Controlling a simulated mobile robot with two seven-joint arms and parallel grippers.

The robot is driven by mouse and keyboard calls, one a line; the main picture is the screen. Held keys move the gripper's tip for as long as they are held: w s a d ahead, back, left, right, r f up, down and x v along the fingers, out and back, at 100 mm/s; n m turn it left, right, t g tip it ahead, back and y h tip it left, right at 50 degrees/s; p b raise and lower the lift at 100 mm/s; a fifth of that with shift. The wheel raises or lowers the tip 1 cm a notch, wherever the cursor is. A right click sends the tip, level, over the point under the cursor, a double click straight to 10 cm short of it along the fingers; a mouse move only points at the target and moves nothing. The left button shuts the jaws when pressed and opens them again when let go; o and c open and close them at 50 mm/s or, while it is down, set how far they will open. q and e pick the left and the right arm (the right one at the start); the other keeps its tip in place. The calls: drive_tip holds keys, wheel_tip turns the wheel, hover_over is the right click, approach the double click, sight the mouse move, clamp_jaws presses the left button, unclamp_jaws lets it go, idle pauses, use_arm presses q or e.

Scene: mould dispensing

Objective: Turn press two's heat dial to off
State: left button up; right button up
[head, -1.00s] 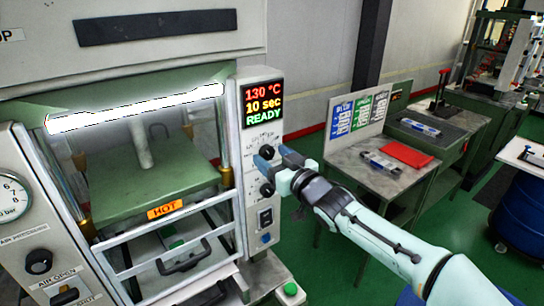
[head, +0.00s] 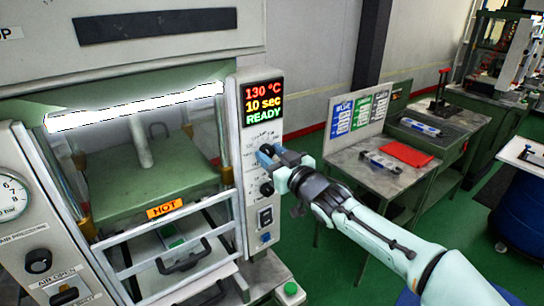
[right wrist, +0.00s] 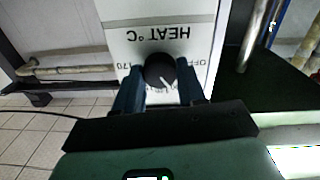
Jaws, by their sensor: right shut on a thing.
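The heat dial (right wrist: 159,72) is a black round knob with a white pointer line under the label "HEAT °C", seen upside down in the right wrist view. Its pointer slants to the lower right there, away from the "OFF" mark at the right. My right gripper (right wrist: 160,88) is shut on the dial, one finger on each side. In the head view the right gripper (head: 266,156) is at the control panel (head: 244,165) and mostly hides the dial. The display (head: 263,105) reads 130 °C, 10 sec, READY. My left gripper is out of view.
A second black knob (head: 267,190) sits just below the gripper, with a switch (head: 265,217) under it. The press's heated plate (head: 150,185) bears an orange HOT sign (head: 165,208). A bench (head: 375,160) with a red cloth (head: 405,153) stands to the right.

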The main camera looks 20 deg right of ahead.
drive_tip(key=n, duration=0.3)
drive_tip(key=shift+f+b, duration=0.1)
drive_tip(key=shift+b, duration=0.3)
drive_tip(key=n, duration=0.2)
drive_tip(key=shift+n+b, duration=0.3)
drive_tip(key=shift+n, duration=0.1)
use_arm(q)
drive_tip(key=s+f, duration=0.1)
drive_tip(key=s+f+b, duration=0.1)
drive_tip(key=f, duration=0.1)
use_arm(e)
drive_tip(key=n, duration=0.5)
drive_tip(key=shift+n, duration=0.4)
drive_tip(key=o, duration=1.1)
drive_tip(key=shift+c, duration=0.2)
